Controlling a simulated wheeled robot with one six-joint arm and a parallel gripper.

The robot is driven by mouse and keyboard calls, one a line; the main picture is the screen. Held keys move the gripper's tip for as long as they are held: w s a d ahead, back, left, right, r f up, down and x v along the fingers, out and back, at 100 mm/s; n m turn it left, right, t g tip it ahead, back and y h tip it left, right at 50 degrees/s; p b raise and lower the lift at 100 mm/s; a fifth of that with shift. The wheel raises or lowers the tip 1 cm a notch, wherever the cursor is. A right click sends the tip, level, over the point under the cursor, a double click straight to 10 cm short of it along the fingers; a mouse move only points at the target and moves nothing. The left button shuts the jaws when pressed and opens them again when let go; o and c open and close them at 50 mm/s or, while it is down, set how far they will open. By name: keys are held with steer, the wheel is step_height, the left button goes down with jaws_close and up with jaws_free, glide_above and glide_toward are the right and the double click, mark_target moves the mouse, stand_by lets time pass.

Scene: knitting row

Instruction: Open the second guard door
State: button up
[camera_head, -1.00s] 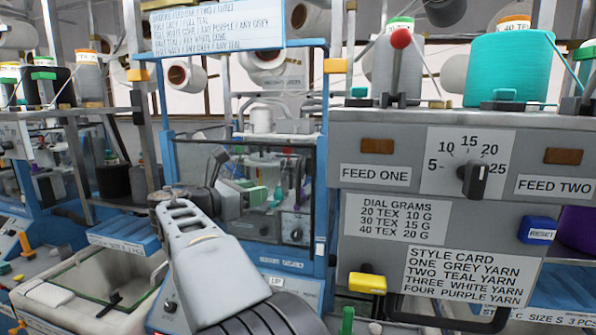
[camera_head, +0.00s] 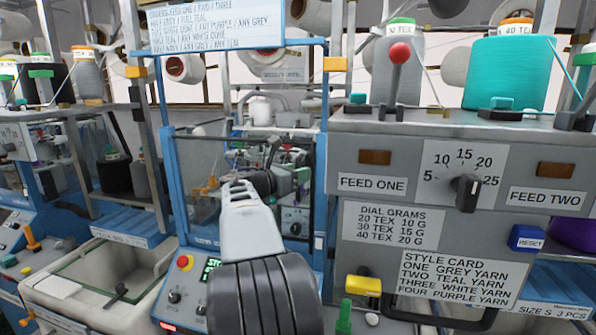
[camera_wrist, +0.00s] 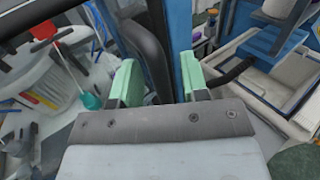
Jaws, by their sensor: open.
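The guard door (camera_head: 197,190) is a clear pane in the blue-framed machine at the centre of the head view. It looks shut, with machine parts visible through it. My gripper (camera_head: 262,182) is in front of the pane, partly hidden by my own arm. In the wrist view my gripper (camera_wrist: 160,82) has its two green fingers apart. A dark curved bar (camera_wrist: 149,52), seemingly the door handle, shows between the fingers. I cannot tell whether they touch it. A blue frame post (camera_wrist: 185,45) stands just beyond the right finger.
A grey feed unit with a dial (camera_head: 465,188) and a style card (camera_head: 455,278) stands at the right. A control panel with a red button (camera_head: 183,262) is below the door. A pale bin (camera_head: 90,285) sits at the lower left. A yellow handle (camera_head: 363,285) juts out at the lower right.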

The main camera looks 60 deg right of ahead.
steer(key=shift+d, duration=0.15)
jaws_close()
stand_by(0.4)
